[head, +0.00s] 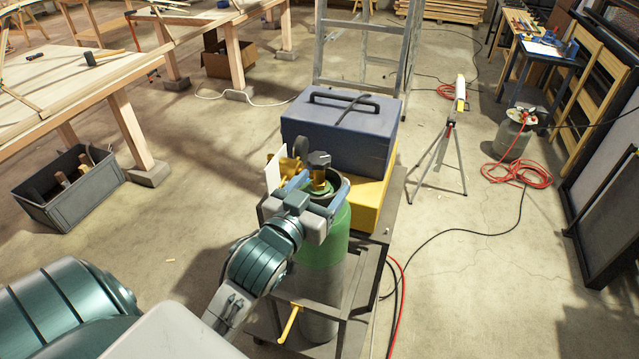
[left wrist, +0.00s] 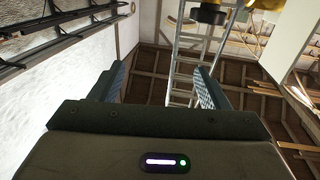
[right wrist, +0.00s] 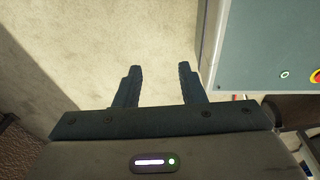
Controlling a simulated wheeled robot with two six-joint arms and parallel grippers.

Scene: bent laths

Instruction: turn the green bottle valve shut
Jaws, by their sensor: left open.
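The green gas bottle (head: 323,248) stands upright on a cart, with a brass valve and a dark knob (head: 319,160) on top. My left gripper (head: 314,186) is open right at the valve and partly covers the bottle's top. In the left wrist view the dark knob (left wrist: 208,13) is at the top edge, beyond and above the fingertips; nothing shows between the fingers. Whether a finger touches the valve cannot be told. My right gripper (right wrist: 160,68) is open and empty over bare floor in the right wrist view; it is outside the head view.
A dark blue toolbox (head: 338,137) sits behind the bottle on a yellow case (head: 370,198). A white tag (head: 275,170) and brass fittings are beside the valve. The cart's grey frame (head: 355,290) surrounds the bottle. In the right wrist view a grey-green panel (right wrist: 262,55) stands at right.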

